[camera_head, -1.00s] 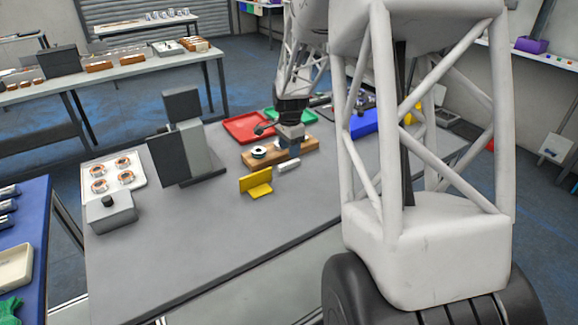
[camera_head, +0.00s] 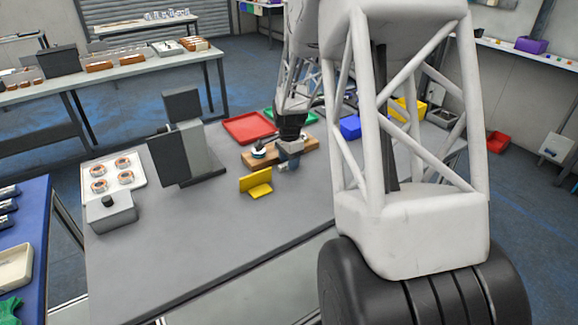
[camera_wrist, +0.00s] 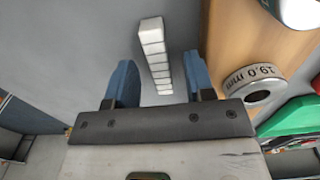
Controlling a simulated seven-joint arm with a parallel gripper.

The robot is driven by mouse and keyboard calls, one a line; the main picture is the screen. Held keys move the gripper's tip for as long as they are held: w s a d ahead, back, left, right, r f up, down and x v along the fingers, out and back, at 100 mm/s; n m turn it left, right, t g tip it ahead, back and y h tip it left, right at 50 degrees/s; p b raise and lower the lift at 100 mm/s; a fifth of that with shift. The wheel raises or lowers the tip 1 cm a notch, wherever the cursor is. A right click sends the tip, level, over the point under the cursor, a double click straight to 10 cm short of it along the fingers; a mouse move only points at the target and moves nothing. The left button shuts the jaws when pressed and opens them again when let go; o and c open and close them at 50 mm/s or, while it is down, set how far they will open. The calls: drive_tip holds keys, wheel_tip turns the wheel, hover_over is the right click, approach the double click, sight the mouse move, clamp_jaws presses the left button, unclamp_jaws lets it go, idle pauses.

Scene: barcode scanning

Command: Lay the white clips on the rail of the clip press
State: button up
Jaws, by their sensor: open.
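In the wrist view a row of several white clips (camera_wrist: 153,45), end to end like a strip, lies on the grey table. My gripper (camera_wrist: 158,60) is open, with its blue fingers on either side of the strip. I cannot tell how far above the table the fingertips are. In the head view my gripper (camera_head: 288,163) is low over the table, at the front edge of a wooden board (camera_head: 309,147), and it hides most of the clips. I cannot tell for certain which object is the clip press.
A ring marked 19.0 mm (camera_wrist: 250,85) sits on the board, right of my fingers. A yellow angled piece (camera_head: 256,182) stands left of my gripper. A grey upright device (camera_head: 195,145), red tray (camera_head: 248,128) and blue bin (camera_head: 350,127) are nearby. The table's front middle is clear.

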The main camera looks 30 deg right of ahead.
drive_tip(key=shift+f, duration=0.3)
drive_tip(key=shift+c, duration=0.2)
clamp_jaws()
